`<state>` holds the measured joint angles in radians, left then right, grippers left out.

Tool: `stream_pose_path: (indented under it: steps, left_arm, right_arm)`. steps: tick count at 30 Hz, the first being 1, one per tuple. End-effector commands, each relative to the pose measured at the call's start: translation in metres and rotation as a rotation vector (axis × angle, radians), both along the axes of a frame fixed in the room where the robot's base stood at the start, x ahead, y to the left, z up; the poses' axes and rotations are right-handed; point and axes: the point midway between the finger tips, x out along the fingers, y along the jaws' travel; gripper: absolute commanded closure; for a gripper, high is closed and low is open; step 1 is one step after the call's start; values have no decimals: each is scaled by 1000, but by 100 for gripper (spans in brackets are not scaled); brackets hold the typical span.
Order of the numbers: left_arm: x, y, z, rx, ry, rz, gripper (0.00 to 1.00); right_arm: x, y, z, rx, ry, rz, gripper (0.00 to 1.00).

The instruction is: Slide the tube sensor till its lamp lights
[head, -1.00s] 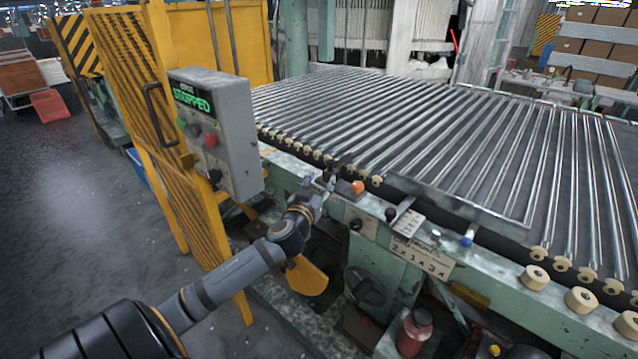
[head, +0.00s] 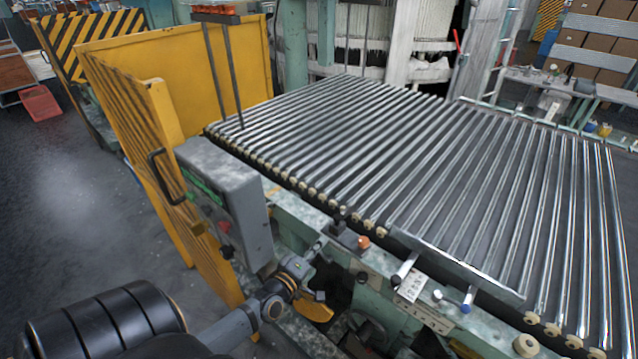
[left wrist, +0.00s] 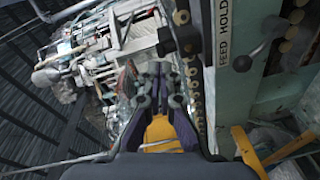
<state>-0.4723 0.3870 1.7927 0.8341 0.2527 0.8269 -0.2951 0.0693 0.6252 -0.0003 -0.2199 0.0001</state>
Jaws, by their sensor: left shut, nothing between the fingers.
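A small dark block with an upright black post (head: 342,226) sits on the green rail along the front of the tube bed; I take it for the tube sensor. An orange cap (head: 363,242) is just right of it. I cannot make out a lit lamp. My left gripper (head: 319,246) is shut and empty, its tip close to the left of the block; I cannot tell whether they touch. In the left wrist view the gripper's fingers (left wrist: 160,92) point ahead, and a dark block (left wrist: 186,38) shows just beyond them to the right. My right gripper is out of view.
A grey control box (head: 225,195) and yellow guard (head: 130,130) stand left of my arm. Glass tubes (head: 400,170) lie on the bed behind the rail. A FEED HOLD plate (left wrist: 222,35) shows in the wrist view.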

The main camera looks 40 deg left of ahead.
Motion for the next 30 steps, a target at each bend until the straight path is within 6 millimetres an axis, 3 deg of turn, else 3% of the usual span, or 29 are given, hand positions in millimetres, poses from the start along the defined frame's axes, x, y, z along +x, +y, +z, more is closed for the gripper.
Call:
stream_pose_path:
  steps: [1, 2, 10, 24, 30]
  left_arm:
    - [-9, 8, 9, -54, -1, 49, 100]
    - [-12, 12, 8, -80, -5, 76, 100]
    - [-16, 22, 1, -129, -13, 130, 100]
    - [63, 33, -3, -128, -14, 128, 100]
    - [79, 35, -3, -127, -13, 126, 100]
  right_arm:
    - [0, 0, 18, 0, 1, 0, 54]
    - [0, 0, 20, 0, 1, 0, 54]
    - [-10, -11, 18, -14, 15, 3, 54]
    - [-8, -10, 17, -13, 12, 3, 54]
    - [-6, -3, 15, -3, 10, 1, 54]
